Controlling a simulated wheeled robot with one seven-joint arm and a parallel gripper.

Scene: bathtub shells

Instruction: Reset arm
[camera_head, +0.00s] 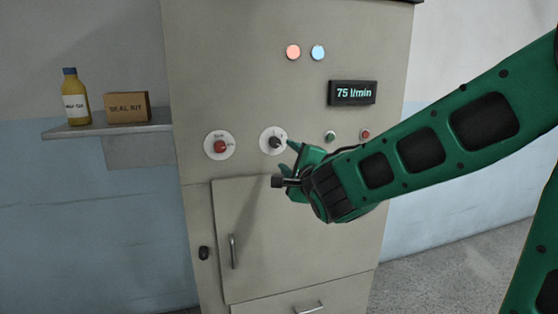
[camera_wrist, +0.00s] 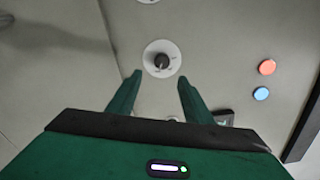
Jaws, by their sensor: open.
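My green gripper (camera_head: 293,155) is in front of the grey cabinet, just right of and below the black knob (camera_head: 275,142) on its white dial. In the wrist view the two fingers (camera_wrist: 160,79) are spread apart with nothing between their tips. The same black knob (camera_wrist: 158,62) shows just beyond the fingertips, apart from them as far as I can see. My arm reaches in from the right and covers part of the cabinet's right side.
The cabinet (camera_head: 230,90) carries a red knob (camera_head: 221,146), a display reading 75 l/min (camera_head: 352,93), pink (camera_head: 293,52) and blue (camera_head: 318,52) round lights, and a door handle (camera_head: 233,251). A shelf (camera_head: 110,131) holds a yellow bottle (camera_head: 75,98) and a box (camera_head: 127,107).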

